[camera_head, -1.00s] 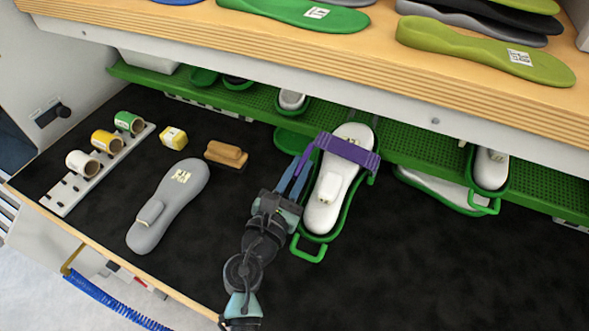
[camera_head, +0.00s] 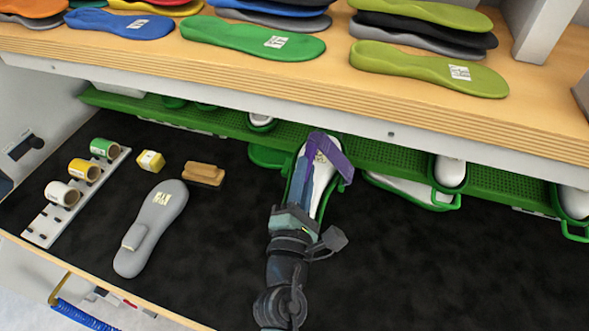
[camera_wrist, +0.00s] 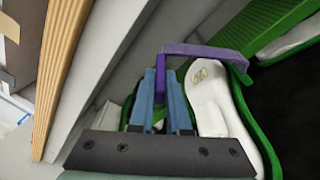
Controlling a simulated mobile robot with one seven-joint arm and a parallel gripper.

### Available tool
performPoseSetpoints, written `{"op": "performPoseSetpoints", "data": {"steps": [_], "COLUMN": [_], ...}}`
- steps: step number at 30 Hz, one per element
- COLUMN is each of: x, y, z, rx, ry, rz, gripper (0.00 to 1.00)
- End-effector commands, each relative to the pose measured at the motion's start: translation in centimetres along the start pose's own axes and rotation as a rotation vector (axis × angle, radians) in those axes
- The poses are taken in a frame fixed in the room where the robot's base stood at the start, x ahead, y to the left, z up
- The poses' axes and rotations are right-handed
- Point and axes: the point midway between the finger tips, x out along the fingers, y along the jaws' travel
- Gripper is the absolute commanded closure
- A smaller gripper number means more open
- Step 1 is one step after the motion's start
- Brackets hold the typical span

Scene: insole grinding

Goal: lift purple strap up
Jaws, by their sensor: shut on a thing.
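The purple strap (camera_head: 334,157) stands raised at the far end of a white insole form (camera_head: 324,178) in a green holder (camera_head: 347,180). In the wrist view the strap (camera_wrist: 207,52) spans above the tip of the white form (camera_wrist: 218,108), with its side arm hanging down between my fingers. My gripper (camera_head: 308,152) is shut on the strap's side arm; its blue fingers (camera_wrist: 160,90) lie along the left of the form in the wrist view. In the head view my gripper and wrist hide much of the form and the near end of the holder.
A wooden shelf (camera_head: 260,72) with stacked insoles overhangs the far side. A grey insole (camera_head: 152,228), a brown brush (camera_head: 204,174), a yellow block (camera_head: 151,161) and a roll rack (camera_head: 75,200) lie left. Dark table right of my arm is clear.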

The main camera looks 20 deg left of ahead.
Motion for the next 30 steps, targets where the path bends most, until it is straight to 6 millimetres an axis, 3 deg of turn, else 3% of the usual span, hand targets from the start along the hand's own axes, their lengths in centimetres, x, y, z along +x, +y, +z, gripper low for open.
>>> {"op": "performPoseSetpoints", "data": {"steps": [20,21,26,30], "x": [-0.14,-0.13,-0.14,-0.14], "y": [-0.08,-0.08,-0.10,-0.12], "z": [0.99,0.98,0.97,0.95], "rx": [0.067,0.066,0.066,0.066], "ry": [-0.001,-0.001,-0.001,-0.001], "rz": [0.013,0.013,0.013,0.012], "gripper": [1.00,0.83,0.55,0.55]}}
